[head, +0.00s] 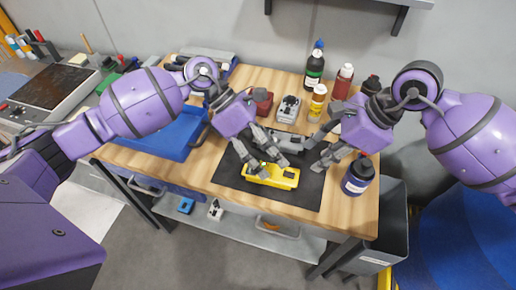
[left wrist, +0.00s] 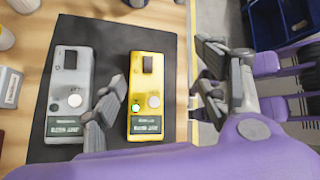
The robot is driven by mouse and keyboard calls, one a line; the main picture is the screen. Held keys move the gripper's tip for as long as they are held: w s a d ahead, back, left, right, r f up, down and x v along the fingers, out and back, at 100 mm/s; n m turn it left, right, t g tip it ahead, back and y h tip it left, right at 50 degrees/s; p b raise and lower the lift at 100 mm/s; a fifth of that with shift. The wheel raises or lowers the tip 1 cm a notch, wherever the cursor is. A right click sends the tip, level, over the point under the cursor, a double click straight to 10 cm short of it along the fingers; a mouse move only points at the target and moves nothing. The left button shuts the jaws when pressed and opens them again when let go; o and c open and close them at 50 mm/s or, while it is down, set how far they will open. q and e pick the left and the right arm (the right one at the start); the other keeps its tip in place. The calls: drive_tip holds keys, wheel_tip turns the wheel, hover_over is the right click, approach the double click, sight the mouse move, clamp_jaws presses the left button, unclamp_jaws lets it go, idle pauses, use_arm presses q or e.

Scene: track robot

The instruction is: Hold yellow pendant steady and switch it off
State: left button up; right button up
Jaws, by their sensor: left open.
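The yellow pendant (head: 272,178) lies flat on a black mat (head: 228,173) on the workbench. In the left wrist view the yellow pendant (left wrist: 146,72) shows a dark square, a pale round knob, a small green-lit spot and a label. A similar grey pendant (head: 288,140) lies beside it, also in the left wrist view (left wrist: 71,82). My left gripper (head: 264,163) is open just over the yellow pendant, its fingers on either side in the wrist view; contact cannot be told. My right gripper (head: 316,151) is open and empty, right of the pendants.
A dark bottle with a white label (head: 357,176) stands close to my right gripper at the bench's right edge. Several bottles and a red block (head: 262,102) stand at the back. A blue tray (head: 165,135) is on the left. The mat's front right part is clear.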

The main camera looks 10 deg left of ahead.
sight(271, 174)
use_arm(q)
drive_tip(key=m+y, duration=0.1)
drive_tip(key=s+y, duration=0.1)
drive_tip(key=y, duration=0.1)
drive_tip(key=f+m+y, duration=0.1)
drive_tip(key=shift+s+a+f+m+y, duration=0.1)
drive_tip(key=shift+s+a+m+y, duration=0.2)
drive_tip(key=shift+y, duration=0.1)
drive_tip(key=y, duration=0.1)
drive_tip(key=w+a+t+y, duration=0.1)
drive_tip(key=shift+a+r+m+t+y, duration=0.3)
drive_tip(key=shift+m+y, duration=0.1)
drive_tip(key=shift+w+a+r+t+y, duration=0.2)
drive_tip(key=shift+w+a+t+y, duration=0.2)
drive_tip(key=shift+y, duration=0.2)
wheel_tip(271, 174, down, 8)
drive_tip(key=shift+r, duration=0.2)
